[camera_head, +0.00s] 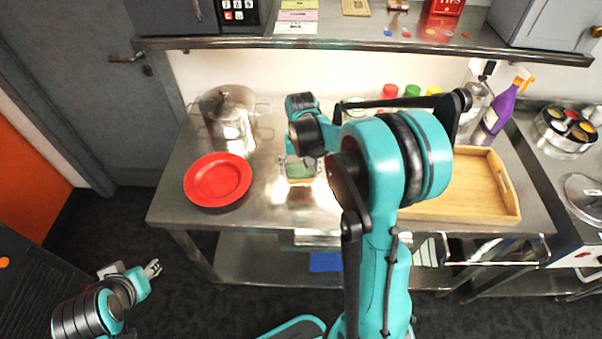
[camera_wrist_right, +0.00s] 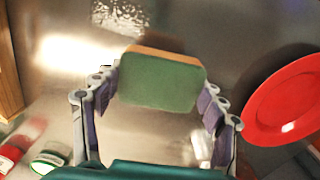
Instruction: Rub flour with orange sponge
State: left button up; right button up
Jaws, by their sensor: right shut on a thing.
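The sponge (camera_wrist_right: 160,80) has a green face and an orange edge, and it sits between the fingers of my right gripper (camera_wrist_right: 160,90), which is shut on it. In the head view the sponge (camera_head: 299,170) shows over the middle of the steel table, right of the red plate. My right gripper (camera_head: 303,160) is partly hidden there by its own arm. A pale, speckled patch (camera_wrist_right: 124,14), perhaps the flour, lies on the steel at the top of the wrist view. My left gripper (camera_head: 153,268) is low at the left, off the table, empty, its fingers apart.
A red plate (camera_head: 217,180) is on the left of the table, with a steel pot (camera_head: 228,118) behind it. A wooden tray (camera_head: 490,190) is on the right, partly behind my arm. Lidded jars (camera_head: 390,91) and a purple spray bottle (camera_head: 497,112) stand at the back under a shelf (camera_head: 360,43).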

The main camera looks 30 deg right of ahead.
aim_at(301, 169)
jog(key=shift+r, duration=0.6)
jog(key=shift+r+p, duration=1.05)
jog(key=shift+r, duration=0.2)
